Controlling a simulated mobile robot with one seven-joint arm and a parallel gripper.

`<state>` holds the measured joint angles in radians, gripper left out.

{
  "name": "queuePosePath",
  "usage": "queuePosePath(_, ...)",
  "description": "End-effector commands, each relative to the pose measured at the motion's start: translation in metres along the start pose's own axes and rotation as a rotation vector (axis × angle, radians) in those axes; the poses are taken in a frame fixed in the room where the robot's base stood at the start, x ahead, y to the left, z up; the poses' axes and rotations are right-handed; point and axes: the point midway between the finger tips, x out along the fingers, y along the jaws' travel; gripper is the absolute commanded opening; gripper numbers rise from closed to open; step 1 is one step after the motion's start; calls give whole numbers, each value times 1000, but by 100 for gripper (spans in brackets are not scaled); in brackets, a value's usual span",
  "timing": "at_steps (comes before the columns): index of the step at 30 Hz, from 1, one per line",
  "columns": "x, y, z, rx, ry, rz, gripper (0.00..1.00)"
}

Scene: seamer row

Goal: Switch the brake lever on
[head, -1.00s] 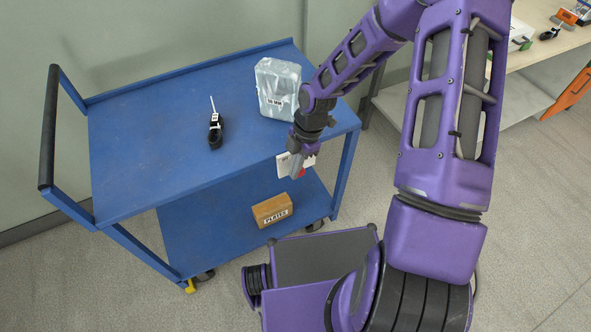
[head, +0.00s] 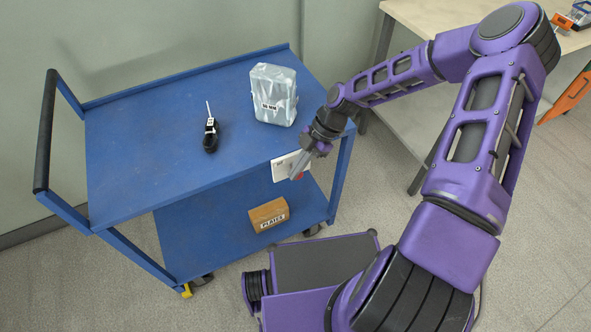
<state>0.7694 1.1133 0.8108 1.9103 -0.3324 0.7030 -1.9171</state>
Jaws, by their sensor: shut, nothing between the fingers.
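A white plate (head: 283,167) with a small red part (head: 299,176) is fixed at the front edge of the blue cart, near its right corner. The red part may be the brake lever; its position is hard to read because my gripper partly covers it. My gripper (head: 295,175) is shut and empty, its fingers pointing down and left in front of the plate's right side. I cannot tell whether they touch the red part. A black device (head: 210,137) with a thin pale upright stick and a white label stands on the cart top, apart from my gripper.
A grey wrapped block (head: 273,95) marked 50 MM stands on the blue cart (head: 150,160), behind my gripper. A brown box (head: 268,215) labelled PLATES sits on the lower shelf. A bench (head: 425,25) stands at the upper right. Floor on the right is open.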

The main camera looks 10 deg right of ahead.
Motion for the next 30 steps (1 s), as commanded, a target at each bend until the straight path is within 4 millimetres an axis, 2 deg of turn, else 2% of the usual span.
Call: queuePosePath(30,-5,-1,10,-10,226,31,0)
